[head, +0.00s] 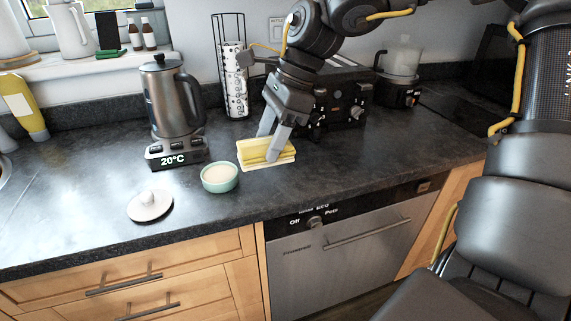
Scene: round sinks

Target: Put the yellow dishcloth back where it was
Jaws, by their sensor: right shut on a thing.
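The yellow dishcloth (256,148) shows as a folded, yellow block on the dark countertop, with a pale cream edge under it. My right gripper (269,148) points down at it from above, with one finger in front of it and one at its back. It is shut on the yellow dishcloth. The fingers cover part of it, and I cannot tell whether it is lifted off the counter. My left gripper is not in view.
A small green bowl (220,178) and a white round lid (150,205) lie to the left. A kettle (174,100) on its base, a cup rack (234,80) and a black toaster-like appliance (345,100) stand behind. The counter front is mostly clear.

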